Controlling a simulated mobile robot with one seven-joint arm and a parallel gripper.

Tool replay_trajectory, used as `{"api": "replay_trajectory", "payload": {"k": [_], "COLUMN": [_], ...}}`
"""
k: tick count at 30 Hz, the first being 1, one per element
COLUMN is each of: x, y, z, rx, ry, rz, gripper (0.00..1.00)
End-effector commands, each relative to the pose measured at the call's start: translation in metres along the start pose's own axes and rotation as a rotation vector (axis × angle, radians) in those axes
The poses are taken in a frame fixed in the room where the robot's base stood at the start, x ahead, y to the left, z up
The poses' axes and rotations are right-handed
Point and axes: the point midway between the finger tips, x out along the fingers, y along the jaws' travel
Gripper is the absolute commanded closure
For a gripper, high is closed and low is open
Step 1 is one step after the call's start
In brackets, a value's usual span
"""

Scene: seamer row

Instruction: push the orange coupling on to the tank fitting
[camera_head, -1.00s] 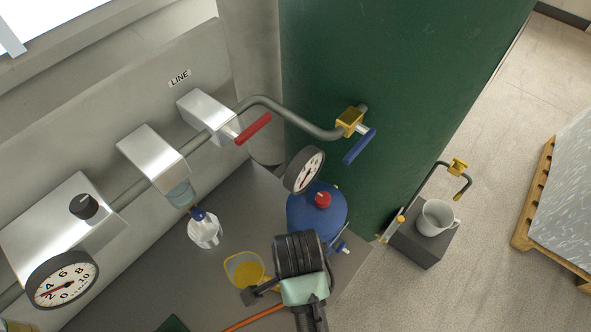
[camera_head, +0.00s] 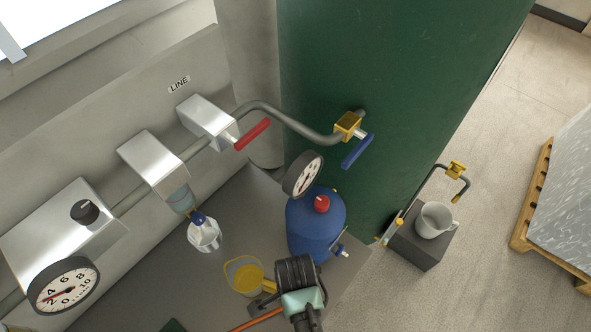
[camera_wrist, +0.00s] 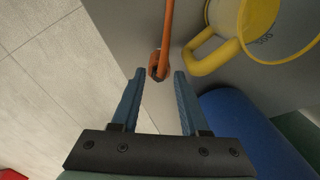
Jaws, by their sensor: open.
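The orange coupling (camera_wrist: 159,66) lies at the end of an orange hose in the wrist view, at the gap between my fingertips. My gripper (camera_wrist: 157,82) is open, with one blue finger on each side and nothing clamped. I cannot tell whether a finger touches the coupling. In the head view the orange hose (camera_head: 250,322) shows low in the picture beside my arm, and the coupling is hidden or too small to tell. The blue tank (camera_head: 313,228) stands on the grey bench, with a pale fitting (camera_head: 342,252) low on its right side. The tank also shows in the wrist view (camera_wrist: 245,125).
A yellow jug (camera_head: 244,278) stands left of my arm; its handle is close to the fingers in the wrist view. A gauge (camera_head: 303,174) and a blue lever (camera_head: 358,151) overhang the tank area. The bench's right edge is close.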

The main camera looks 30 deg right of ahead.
Motion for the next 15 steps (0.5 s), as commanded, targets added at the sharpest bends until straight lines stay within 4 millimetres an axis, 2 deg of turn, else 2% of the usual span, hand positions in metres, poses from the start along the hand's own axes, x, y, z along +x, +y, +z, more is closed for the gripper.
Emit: {"api": "replay_trajectory", "payload": {"k": [9, 15], "x": [0.038, 0.045], "y": [0.002, 0.002], "z": [0.003, 0.002], "rx": [-0.001, -0.001], "ry": [0.0, 0.0], "rz": [0.002, 0.0], "gripper": [0.55, 0.55]}}
